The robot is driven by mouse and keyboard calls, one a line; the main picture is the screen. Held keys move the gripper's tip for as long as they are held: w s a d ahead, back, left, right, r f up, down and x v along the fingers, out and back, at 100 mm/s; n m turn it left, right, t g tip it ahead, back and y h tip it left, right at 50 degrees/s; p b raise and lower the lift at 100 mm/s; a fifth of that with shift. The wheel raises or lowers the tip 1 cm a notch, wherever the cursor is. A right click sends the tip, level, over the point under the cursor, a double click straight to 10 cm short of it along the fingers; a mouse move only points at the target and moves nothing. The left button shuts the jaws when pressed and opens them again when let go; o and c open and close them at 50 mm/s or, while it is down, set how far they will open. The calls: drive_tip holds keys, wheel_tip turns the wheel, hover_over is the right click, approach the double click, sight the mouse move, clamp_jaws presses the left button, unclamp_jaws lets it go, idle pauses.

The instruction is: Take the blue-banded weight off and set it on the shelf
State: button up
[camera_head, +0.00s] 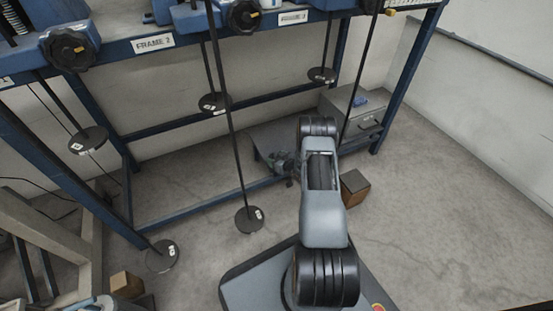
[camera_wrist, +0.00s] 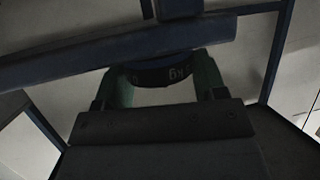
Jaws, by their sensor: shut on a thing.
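My gripper (camera_wrist: 158,88) is shut on a dark round weight (camera_wrist: 165,73) with a blue band on its top edge and pale markings on its side. The weight sits between the two greenish fingers, close to a blue rail. In the head view my gripper (camera_head: 282,163) is low by the blue frame, left of my arm. The weight cannot be made out there. A low grey plate (camera_head: 265,142), which may be the shelf, lies under the frame just behind my gripper. Whether the weight still touches a hanger is unclear.
Several black discs hang on rods from the blue frame, such as one at front centre (camera_head: 249,219). A grey box (camera_head: 345,112) with a blue object stands at the right. A brown box (camera_head: 355,188) is right of my arm. The right floor is clear.

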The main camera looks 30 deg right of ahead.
drive_tip(key=o, duration=1.1)
drive_tip(key=shift+f, duration=0.1)
drive_tip(key=shift+o, duration=0.2)
drive_tip(key=shift+s, duration=0.1)
drive_tip(key=p+v, duration=0.5)
drive_tip(key=v, duration=0.8)
drive_tip(key=shift+s+r+p, duration=0.25)
drive_tip(key=shift+p, duration=0.15)
